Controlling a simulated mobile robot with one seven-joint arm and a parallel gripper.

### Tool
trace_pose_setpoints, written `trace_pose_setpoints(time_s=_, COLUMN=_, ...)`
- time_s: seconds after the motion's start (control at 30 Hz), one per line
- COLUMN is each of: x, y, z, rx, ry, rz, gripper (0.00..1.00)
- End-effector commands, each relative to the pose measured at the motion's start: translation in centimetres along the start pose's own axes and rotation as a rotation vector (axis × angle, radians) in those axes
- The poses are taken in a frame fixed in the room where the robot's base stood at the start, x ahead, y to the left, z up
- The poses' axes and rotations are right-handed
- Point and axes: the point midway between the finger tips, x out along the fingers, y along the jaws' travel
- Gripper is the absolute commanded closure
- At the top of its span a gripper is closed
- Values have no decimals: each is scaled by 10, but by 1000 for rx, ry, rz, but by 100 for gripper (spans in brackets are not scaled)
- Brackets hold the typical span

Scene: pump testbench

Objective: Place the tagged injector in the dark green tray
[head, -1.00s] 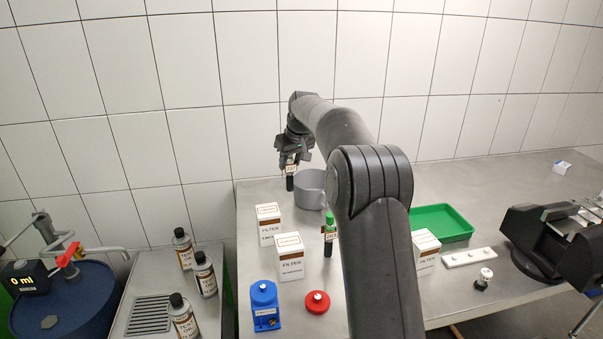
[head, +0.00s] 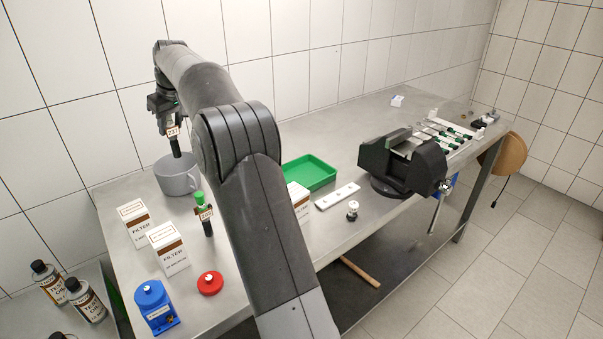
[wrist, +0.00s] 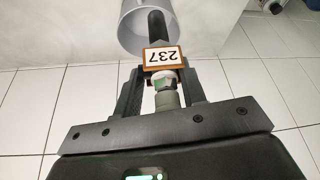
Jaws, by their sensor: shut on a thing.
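My gripper (head: 168,112) is shut on a dark injector (head: 176,147) with an orange-edged tag, which reads 237 in the wrist view (wrist: 162,58). The injector hangs upright, black end down, above or in front of the grey mug; I cannot tell whether its tip is inside. A green tray (head: 309,187) lies right of my arm, well away from my gripper, and looks empty. A second tagged injector (head: 208,226) with a green top stands upright on the bench, nearer than the mug.
The grey mug (head: 178,181) is below my gripper. Filter boxes (head: 170,252), a blue part (head: 154,307) and a red knob (head: 210,283) stand in front. A white strip (head: 338,196) and a dark vise (head: 402,165) are right of the tray. The bench behind the tray is clear.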

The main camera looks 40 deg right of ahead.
Motion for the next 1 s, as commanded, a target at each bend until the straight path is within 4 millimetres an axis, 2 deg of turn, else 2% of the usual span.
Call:
trace_pose_setpoints(time_s=0.03, x=-6, y=18, z=10, rx=21, ry=1, rz=9, gripper=94)
trace_pose_setpoints(time_s=0.17, x=-19, y=69, z=42, rx=76, ry=0, rz=33, gripper=94)
trace_pose_setpoints(time_s=0.27, x=-33, y=111, z=74, rx=124, ry=-1, rz=53, gripper=94)
trace_pose_setpoints(time_s=0.4, x=-54, y=166, z=124, rx=195, ry=-3, rz=82, gripper=94)
trace_pose_setpoints(time_s=0.6, x=-85, y=231, z=203, rx=298, ry=-2, rz=123, gripper=94)
trace_pose_setpoints(time_s=0.7, x=-100, y=254, z=240, rx=341, ry=-2, rz=141, gripper=94)
trace_pose_setpoints(time_s=0.8, x=-111, y=269, z=268, rx=375, ry=-1, rz=153, gripper=94)
trace_pose_setpoints(time_s=1.0, x=-125, y=287, z=306, rx=418, ry=-1, rz=171, gripper=94)
